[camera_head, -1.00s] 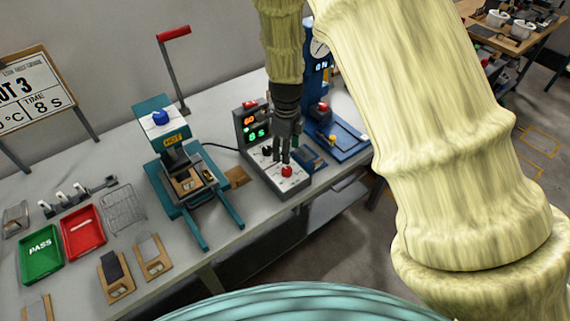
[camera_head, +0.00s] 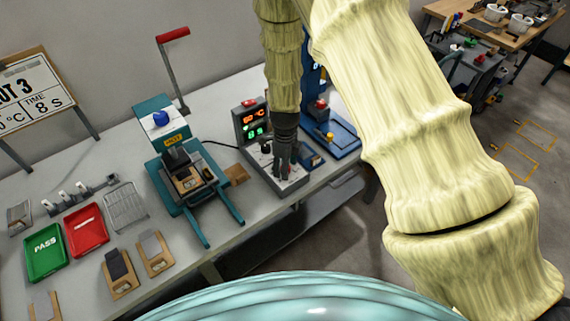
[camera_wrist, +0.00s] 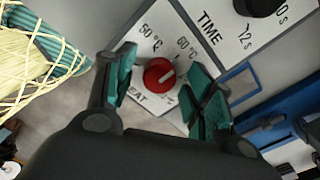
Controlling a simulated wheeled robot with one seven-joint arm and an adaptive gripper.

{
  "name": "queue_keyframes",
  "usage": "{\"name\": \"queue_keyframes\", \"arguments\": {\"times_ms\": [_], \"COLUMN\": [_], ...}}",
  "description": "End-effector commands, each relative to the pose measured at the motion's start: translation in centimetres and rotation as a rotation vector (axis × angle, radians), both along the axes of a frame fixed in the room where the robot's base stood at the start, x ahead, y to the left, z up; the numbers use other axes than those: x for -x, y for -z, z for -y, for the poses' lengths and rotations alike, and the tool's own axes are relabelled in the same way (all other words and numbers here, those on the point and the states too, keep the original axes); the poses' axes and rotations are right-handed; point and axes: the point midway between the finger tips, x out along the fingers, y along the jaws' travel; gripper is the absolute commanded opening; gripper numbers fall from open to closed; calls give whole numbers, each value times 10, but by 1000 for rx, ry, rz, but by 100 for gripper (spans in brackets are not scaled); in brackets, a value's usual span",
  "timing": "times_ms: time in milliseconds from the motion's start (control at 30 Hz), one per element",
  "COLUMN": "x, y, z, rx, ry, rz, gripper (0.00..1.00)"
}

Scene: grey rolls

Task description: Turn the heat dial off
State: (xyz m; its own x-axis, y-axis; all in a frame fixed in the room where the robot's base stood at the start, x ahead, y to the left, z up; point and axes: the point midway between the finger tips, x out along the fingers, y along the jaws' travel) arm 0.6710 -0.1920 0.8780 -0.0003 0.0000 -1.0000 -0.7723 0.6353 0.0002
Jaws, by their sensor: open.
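The red heat dial (camera_wrist: 159,74) shows in the wrist view on a white panel marked 50 °C and 60 °C. My gripper (camera_wrist: 163,84) is open, with a teal-padded finger on either side of the dial; contact cannot be told. In the head view, my gripper (camera_head: 283,168) is low over the control box (camera_head: 293,190) and hides the red dial. The box's display (camera_head: 252,121) shows orange digits above green ones.
The black time knob (camera_wrist: 258,5) is at the top of the wrist view. A teal hot press (camera_head: 180,165) stands left of the box, and a blue machine (camera_head: 340,138) stands close on its right. Green (camera_head: 44,258) and red (camera_head: 86,235) trays lie at the far left.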

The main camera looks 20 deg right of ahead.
Motion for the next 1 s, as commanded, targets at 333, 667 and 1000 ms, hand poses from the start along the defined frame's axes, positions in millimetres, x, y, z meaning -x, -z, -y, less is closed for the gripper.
{"name": "queue_keyframes", "arguments": {"times_ms": [333,667,1000], "x": [0,0,-1], "y": [1,1,1], "z": [0,0,0], "rx": [0,0,0], "ry": [0,-3,-113], "rz": [0,0,1], "gripper": [39,7,7]}}
